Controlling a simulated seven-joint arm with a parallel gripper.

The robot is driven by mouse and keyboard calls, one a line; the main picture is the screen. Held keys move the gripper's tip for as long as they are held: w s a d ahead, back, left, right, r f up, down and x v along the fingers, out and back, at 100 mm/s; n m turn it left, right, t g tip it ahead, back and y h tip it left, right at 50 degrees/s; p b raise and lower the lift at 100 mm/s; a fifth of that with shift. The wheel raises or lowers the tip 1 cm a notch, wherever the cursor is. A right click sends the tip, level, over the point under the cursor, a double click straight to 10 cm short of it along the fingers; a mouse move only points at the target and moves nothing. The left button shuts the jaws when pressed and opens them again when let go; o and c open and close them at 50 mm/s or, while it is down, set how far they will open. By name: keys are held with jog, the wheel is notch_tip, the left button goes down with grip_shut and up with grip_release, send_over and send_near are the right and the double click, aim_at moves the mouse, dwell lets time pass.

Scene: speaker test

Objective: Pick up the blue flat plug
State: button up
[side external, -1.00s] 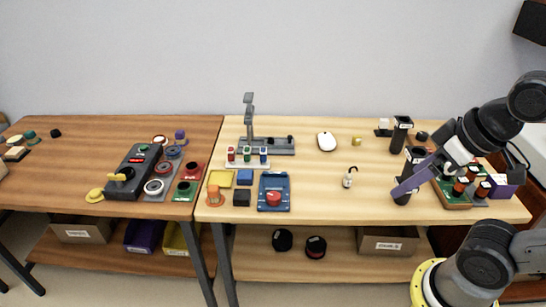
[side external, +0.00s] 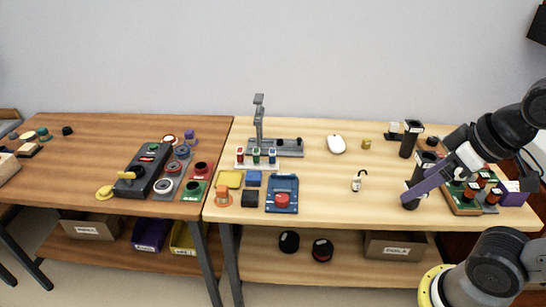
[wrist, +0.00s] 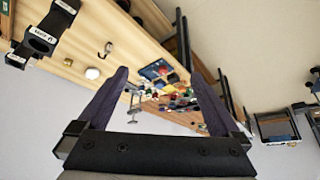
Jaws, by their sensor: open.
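A small flat blue square (side external: 253,178), which looks like the blue flat plug, lies near the left end of the light wood table in the side view. It sits between a yellow square (side external: 230,179) and a blue tray with a red knob (side external: 282,206). My gripper (side external: 406,196) has purple fingers and hovers over the right part of this table, well to the right of the blue square. In the wrist view my gripper (wrist: 159,72) is open, with nothing between its fingers. The small parts there are too small to tell the plug apart surely.
A black square (side external: 250,198) and an orange part (side external: 222,197) lie close to the blue square. A grey stand (side external: 260,125) rises behind it. Black cylinders (side external: 409,139) stand near my gripper.

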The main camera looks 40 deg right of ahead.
jog(key=shift+c, duration=1.4)
